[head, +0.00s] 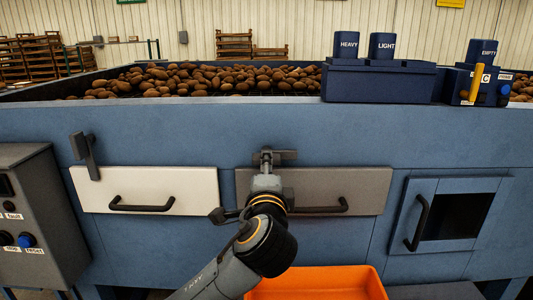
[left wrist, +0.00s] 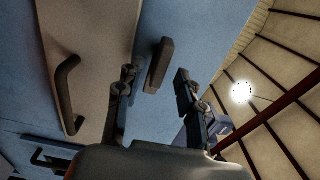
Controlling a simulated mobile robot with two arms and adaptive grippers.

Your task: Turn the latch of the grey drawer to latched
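The grey drawer (head: 368,190) is closed in the blue machine front, with a dark bar handle (head: 343,206) partly behind my arm. Its dark latch (head: 287,155) sits at the drawer's top edge, its bar lying about level, partly hidden by my left gripper (head: 266,163). In the left wrist view the latch (left wrist: 160,65) shows beyond and between the two spread fingers of the left gripper (left wrist: 156,80), its bar running along the edge of the grey drawer (left wrist: 90,50). No contact is clear. My right gripper is out of view.
A white drawer (head: 190,183) at left has its own latch (head: 86,155), hanging down over its top edge. An orange crate (head: 330,284) stands below the grey drawer. A grey control box (head: 45,215) is at far left, a framed hatch (head: 460,215) at right.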

